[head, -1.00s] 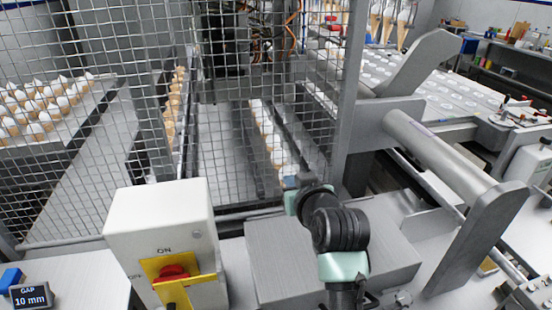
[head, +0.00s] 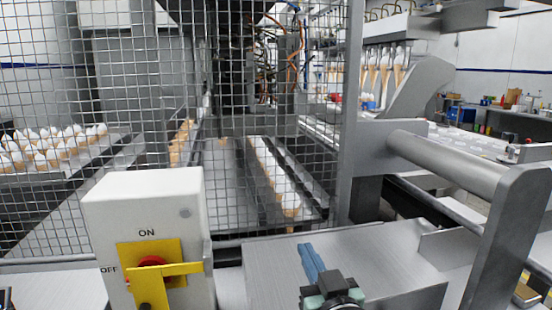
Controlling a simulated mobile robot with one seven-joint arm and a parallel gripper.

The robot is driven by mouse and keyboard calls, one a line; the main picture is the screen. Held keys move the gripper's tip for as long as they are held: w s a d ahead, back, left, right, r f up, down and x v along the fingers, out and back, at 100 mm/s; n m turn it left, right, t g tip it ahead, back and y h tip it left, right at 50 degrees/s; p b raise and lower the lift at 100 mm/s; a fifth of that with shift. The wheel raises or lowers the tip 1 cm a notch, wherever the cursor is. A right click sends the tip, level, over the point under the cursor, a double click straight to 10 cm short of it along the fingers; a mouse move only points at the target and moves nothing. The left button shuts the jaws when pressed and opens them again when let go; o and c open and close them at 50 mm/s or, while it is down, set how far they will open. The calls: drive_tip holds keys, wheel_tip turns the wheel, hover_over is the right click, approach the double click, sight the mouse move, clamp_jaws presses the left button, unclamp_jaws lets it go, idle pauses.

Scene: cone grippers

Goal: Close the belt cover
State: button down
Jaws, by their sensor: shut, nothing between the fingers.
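No part is labelled as the belt cover, and I cannot tell for sure which one it is. A grey metal assembly in the right half has a thick round bar (head: 450,163) between two upright plates, the near one (head: 505,245) and the far one (head: 410,80). A flat grey panel (head: 272,262) lies left of it, below the mesh. My gripper (head: 306,252) is over this panel at bottom centre, its blue fingers together and empty. It is left of the bar and apart from it. Whether the fingers touch the panel is unclear.
A white switch box (head: 190,235) with a red knob and yellow plate, marked ON and OFF, stands at lower left. A wire mesh guard (head: 100,215) closes off the cone conveyors behind. Shelves with small items stand at far right.

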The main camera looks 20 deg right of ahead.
drive_tip(key=shift+s+f+b, duration=0.3)
drive_tip(key=shift+f+b, duration=0.15)
drive_tip(key=shift+f, duration=0.2)
drive_tip(key=shift+s+f+b, duration=0.25)
drive_tip(key=shift+f+b, duration=0.2)
drive_tip(key=shift+f, duration=0.2)
drive_tip(key=shift+f, duration=0.1)
